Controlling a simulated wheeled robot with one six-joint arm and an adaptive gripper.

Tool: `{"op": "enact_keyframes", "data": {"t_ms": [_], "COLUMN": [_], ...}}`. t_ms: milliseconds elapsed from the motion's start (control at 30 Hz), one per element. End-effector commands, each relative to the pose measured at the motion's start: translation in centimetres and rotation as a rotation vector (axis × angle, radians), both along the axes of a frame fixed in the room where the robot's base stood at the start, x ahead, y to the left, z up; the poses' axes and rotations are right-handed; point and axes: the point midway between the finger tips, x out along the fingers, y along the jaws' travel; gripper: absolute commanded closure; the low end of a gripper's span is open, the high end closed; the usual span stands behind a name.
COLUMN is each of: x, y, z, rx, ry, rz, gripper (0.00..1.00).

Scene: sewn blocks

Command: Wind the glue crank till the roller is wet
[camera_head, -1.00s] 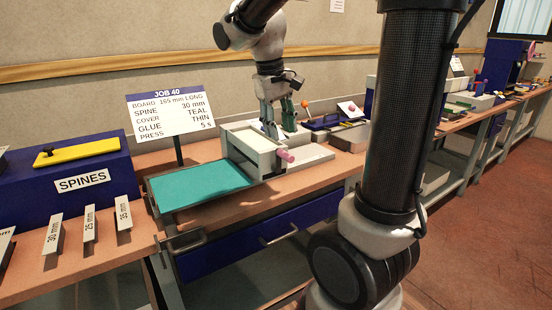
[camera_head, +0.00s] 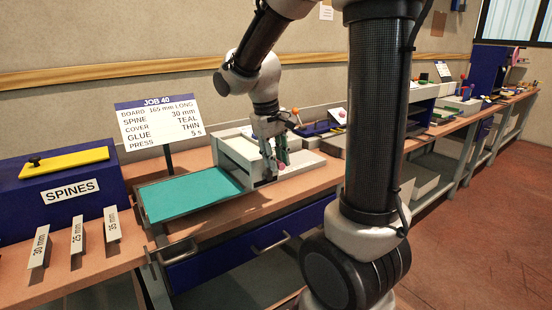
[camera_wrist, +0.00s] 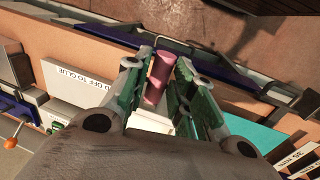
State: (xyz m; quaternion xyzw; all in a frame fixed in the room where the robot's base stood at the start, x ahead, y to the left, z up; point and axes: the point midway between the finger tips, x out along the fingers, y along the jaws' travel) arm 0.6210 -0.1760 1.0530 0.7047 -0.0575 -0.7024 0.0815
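The glue machine (camera_head: 232,150) is a pale box on the bench, with a teal sheet (camera_head: 192,192) lying flat at its left. The crank's pink handle (camera_head: 282,167) is at the machine's front right, partly hidden by my fingers. In the wrist view the pink handle (camera_wrist: 160,76) lies between the two green-padded fingers. My gripper (camera_head: 274,168) is low over the handle and looks open, with a finger on each side; firm contact is not visible. The roller's surface is hidden, so I cannot tell whether it is wet.
The job sign (camera_head: 160,122) stands behind the teal sheet. The blue spines box (camera_head: 60,190) and several labelled spine strips (camera_head: 76,236) are at the left. A blue drawer with a handle (camera_head: 270,242) is below the bench front. More bench stations run off to the right.

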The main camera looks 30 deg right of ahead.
Motion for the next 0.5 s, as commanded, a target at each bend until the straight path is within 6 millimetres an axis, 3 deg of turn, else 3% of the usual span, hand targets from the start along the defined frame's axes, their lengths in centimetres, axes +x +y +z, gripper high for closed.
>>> {"op": "enact_keyframes", "data": {"t_ms": [33,100,500], "x": [0.00,0.00,0.03], "y": [0.00,0.00,-0.54], "z": [0.01,0.02,0.07], "rx": [0.000,0.000,0.054], "ry": [0.000,0.000,0.001], "rz": [0.000,0.000,-0.004], "gripper": [0.90,1.00,1.00]}}
